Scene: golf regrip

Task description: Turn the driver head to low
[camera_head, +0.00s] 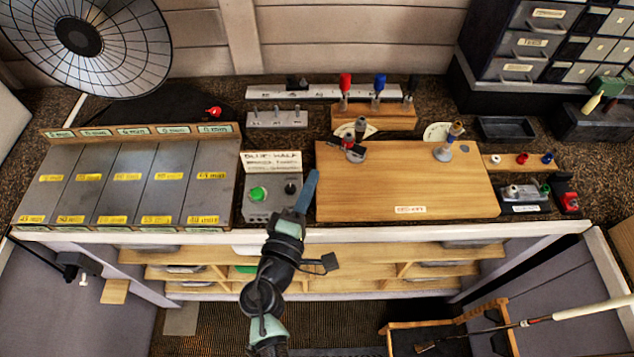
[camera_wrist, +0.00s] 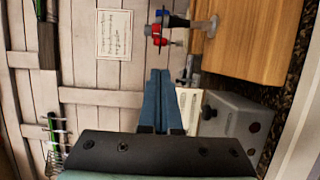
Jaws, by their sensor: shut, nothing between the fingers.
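My gripper (camera_head: 313,174) has its blue fingers pressed together and empty, above the gap between a grey control box (camera_head: 259,207) and the wooden board (camera_head: 400,190). The fingers also show in the wrist view (camera_wrist: 160,78). The box carries a green knob (camera_head: 258,193) and a dark knob (camera_head: 291,188). In the wrist view the box (camera_wrist: 225,110) is right of the fingers, with a dark knob (camera_wrist: 254,127). A small grey stand with red and dark parts (camera_head: 352,149) is on the board. I cannot tell which part is the driver head, and no low mark is readable.
A lettered card (camera_head: 272,161) stands behind the box. A second stand with an orange-and-blue top (camera_head: 450,143) is on the board's right. Red and blue handled tools (camera_head: 345,84) stand in a rack behind. Compartment trays (camera_head: 130,183) fill the left. The board's middle is clear.

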